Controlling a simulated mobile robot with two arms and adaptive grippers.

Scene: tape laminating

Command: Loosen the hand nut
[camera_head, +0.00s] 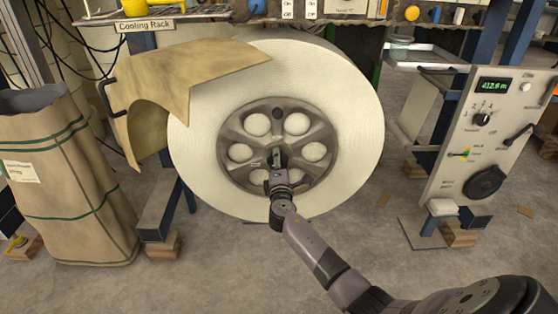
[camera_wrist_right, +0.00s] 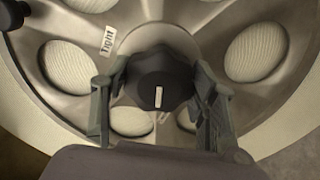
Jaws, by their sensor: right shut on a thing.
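The hand nut (camera_wrist_right: 160,78) is a dark, lobed knob with a pale mark on its face, at the hub of a large spoked wheel (camera_wrist_right: 62,25). In the right wrist view my right gripper (camera_wrist_right: 158,88) has a finger on each side of the nut and is shut on it. In the head view the wheel hub (camera_head: 236,176) sits at the middle of a big white roll (camera_head: 350,110). My right gripper (camera_head: 278,162) is at the hub there and hides most of the nut. A "Tight" label (camera_wrist_right: 107,41) is on the wheel beside the nut. My left gripper is not in view.
A tan sheet (camera_head: 190,85) covers the roll's upper left. A large paper bag (camera_head: 70,190) stands at left. A control panel (camera_head: 485,130) with a knob and display stands at right. Grey floor (camera_head: 230,265) is open in front.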

